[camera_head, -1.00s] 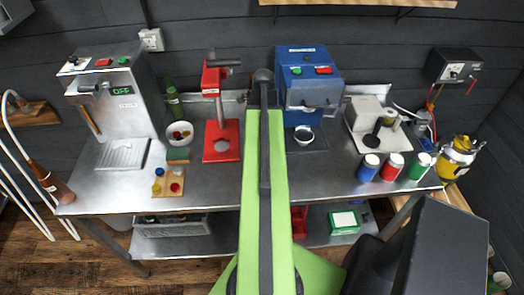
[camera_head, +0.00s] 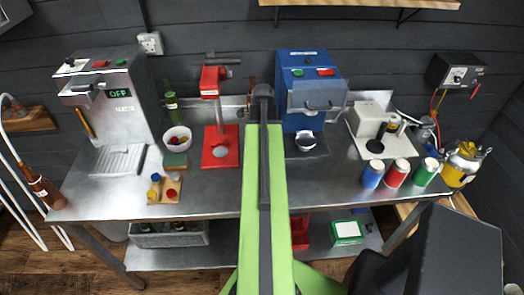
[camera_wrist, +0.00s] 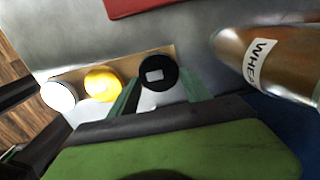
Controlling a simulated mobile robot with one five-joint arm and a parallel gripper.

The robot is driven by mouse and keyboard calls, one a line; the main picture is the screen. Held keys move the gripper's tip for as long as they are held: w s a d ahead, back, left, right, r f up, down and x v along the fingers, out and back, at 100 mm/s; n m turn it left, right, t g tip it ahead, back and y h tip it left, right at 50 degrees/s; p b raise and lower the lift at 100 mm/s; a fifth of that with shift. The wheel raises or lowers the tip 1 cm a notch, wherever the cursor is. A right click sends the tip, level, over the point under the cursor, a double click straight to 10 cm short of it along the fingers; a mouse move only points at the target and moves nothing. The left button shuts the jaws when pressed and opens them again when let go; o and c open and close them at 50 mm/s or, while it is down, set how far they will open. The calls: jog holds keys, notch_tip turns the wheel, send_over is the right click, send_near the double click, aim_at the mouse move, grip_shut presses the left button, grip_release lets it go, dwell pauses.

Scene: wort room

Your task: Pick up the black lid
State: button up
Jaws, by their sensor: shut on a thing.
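The black lid (camera_wrist: 158,72) is a round black disc with a small pale label, seen in the wrist view. My gripper (camera_wrist: 161,90) is shut on it, with one green finger at each side. The lower part of the lid and the grip contact are partly hidden by the fingers. In the head view my arm runs straight ahead over the bench and hides my gripper and the lid.
A yellow cap (camera_wrist: 102,84) and a white cap (camera_wrist: 58,95) sit left of the lid. A brown labelled bottle (camera_wrist: 270,62) is close at right. The steel bench (camera_head: 225,188) also bears a red press (camera_head: 220,145) and a blue machine (camera_head: 308,95).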

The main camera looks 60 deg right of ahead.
jog(key=shift+c, duration=0.4)
notch_tip(320, 180, up, 10)
jog(key=p, duration=1)
